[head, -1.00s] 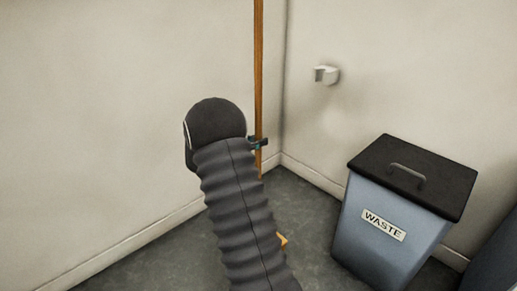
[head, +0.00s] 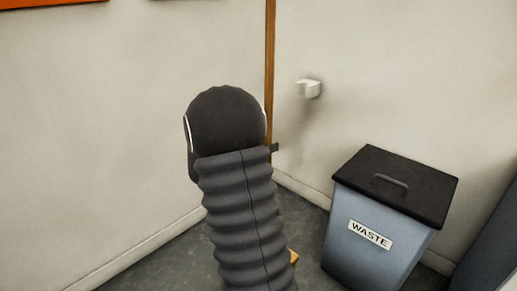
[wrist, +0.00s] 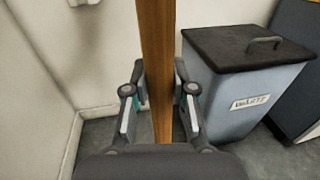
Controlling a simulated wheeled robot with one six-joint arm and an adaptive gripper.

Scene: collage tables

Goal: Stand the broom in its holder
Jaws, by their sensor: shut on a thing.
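The broom's brown wooden handle (head: 270,70) stands about upright near the wall corner. A small yellowish part low beside my arm (head: 293,257) seems to be the broom's lower end; the rest is hidden by my arm. The holder (head: 309,88) is a small white bracket on the right wall, to the right of the handle and apart from it. Its edge also shows at the top left of the wrist view (wrist: 84,3). My gripper (wrist: 160,103) is shut on the handle, one finger on each side. In the head view my arm mostly hides it.
A blue-grey waste bin (head: 370,232) with a black lid stands right of the broom, below the holder's right side. Another dark bluish object (head: 485,250) stands at the right edge. An orange panel (head: 45,3) is on the left wall. Some grey floor is clear at the left.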

